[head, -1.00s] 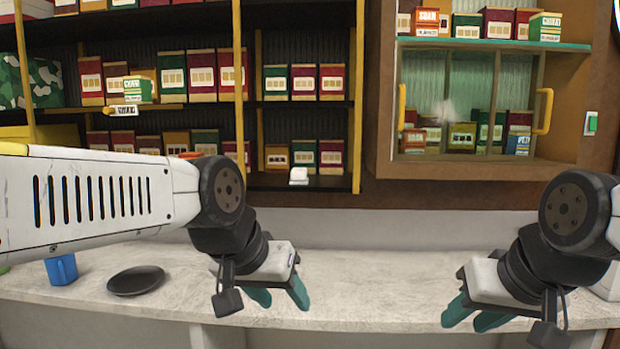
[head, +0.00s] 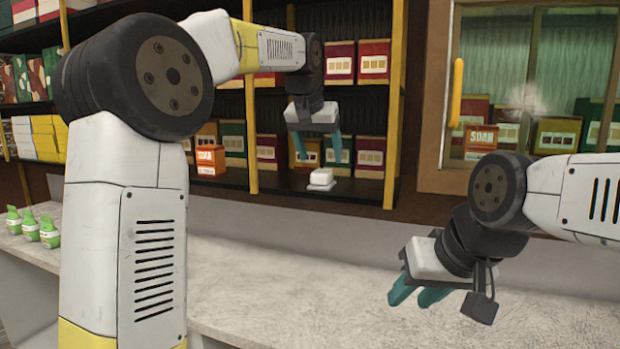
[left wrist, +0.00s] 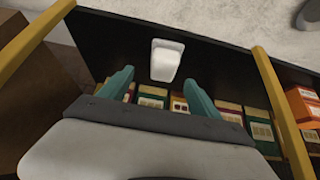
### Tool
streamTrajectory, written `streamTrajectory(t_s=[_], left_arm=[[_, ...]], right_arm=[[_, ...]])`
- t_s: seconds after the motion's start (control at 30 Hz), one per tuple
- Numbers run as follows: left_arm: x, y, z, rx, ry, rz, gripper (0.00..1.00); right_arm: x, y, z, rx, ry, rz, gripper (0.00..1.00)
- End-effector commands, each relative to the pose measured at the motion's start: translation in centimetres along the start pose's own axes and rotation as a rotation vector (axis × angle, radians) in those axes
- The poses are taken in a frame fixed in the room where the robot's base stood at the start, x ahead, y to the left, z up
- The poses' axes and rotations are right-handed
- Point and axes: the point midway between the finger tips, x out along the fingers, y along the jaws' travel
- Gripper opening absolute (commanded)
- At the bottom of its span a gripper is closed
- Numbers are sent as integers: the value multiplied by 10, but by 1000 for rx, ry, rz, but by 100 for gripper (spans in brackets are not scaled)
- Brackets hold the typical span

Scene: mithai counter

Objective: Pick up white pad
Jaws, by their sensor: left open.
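The white pad (head: 321,180) is a small white block lying on the dark lower shelf (head: 290,187), near its front edge. It also shows in the left wrist view (left wrist: 166,60), just beyond and between the fingertips. My left gripper (head: 320,152) has teal fingers spread open and hangs right above the pad, with nothing between the fingers. In the left wrist view the left gripper (left wrist: 158,82) shows the same open gap, apart from the pad. My right gripper (head: 414,297) is over the counter at right, empty, its teal fingers pointing down and apart.
Several boxes (head: 369,156) stand on the shelf behind the pad. An orange box (head: 211,160) stands left of a yellow post (head: 251,130); another yellow post (head: 393,130) is to the right. Green bottles (head: 30,228) stand at far left. The counter (head: 300,290) is mostly clear.

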Motion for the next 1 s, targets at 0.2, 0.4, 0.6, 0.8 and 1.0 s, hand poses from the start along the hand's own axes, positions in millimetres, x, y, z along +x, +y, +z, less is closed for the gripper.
streamTrajectory(t_s=[0.2,0.4,0.6,0.8,1.0], left_arm=[[22,0,-2,2,-2,-1,72],[39,-3,-4,1,-1,0,72],[70,-7,-6,1,-2,0,72],[78,-8,-6,1,2,0,72],[78,-8,-6,1,1,0,53]], right_arm=[[0,0,0,0,1,0,36],[0,0,0,0,0,0,36],[0,0,0,0,0,0,36],[0,0,0,0,0,0,36],[0,0,0,0,0,0,36]])
